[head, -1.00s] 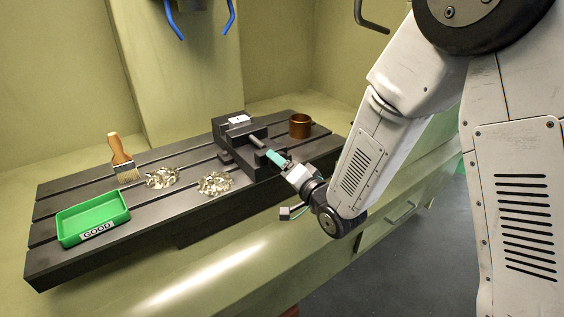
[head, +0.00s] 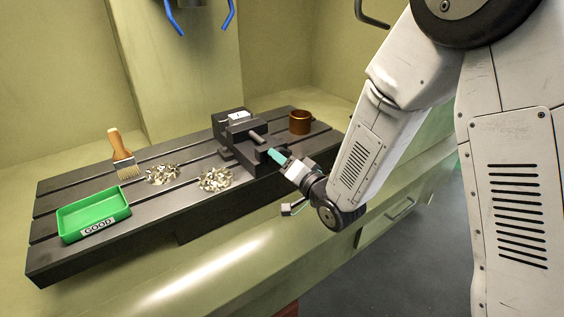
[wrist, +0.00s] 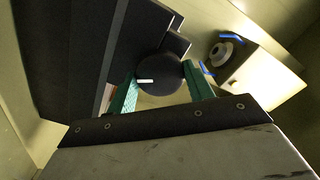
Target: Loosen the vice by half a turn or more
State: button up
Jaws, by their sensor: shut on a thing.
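The dark vice (head: 232,131) stands on the slotted table, with a pale-topped block (head: 239,116) at its jaws. My gripper (head: 275,155) is at the vice's front right end, its teal fingers pointing at the screw end. In the wrist view a dark round knob (wrist: 160,72) with a white mark on its face sits between the two teal fingers. My gripper (wrist: 160,90) is shut on this knob. The fingers hide part of its sides, and the screw behind it is hidden there.
The slotted table (head: 190,215) also holds a green tray (head: 92,213) labelled GOOD, a brush (head: 121,154), two chip piles (head: 214,179) and a copper-coloured cup (head: 300,122). The cup stands close behind the vice's right end. Blue hooked parts (head: 175,22) hang above.

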jog(key=shift+s+f+m, duration=0.1)
jog(key=shift+m, duration=6.7)
jog(key=shift+s+f+m, duration=0.1)
jog(key=shift+m, duration=6.7)
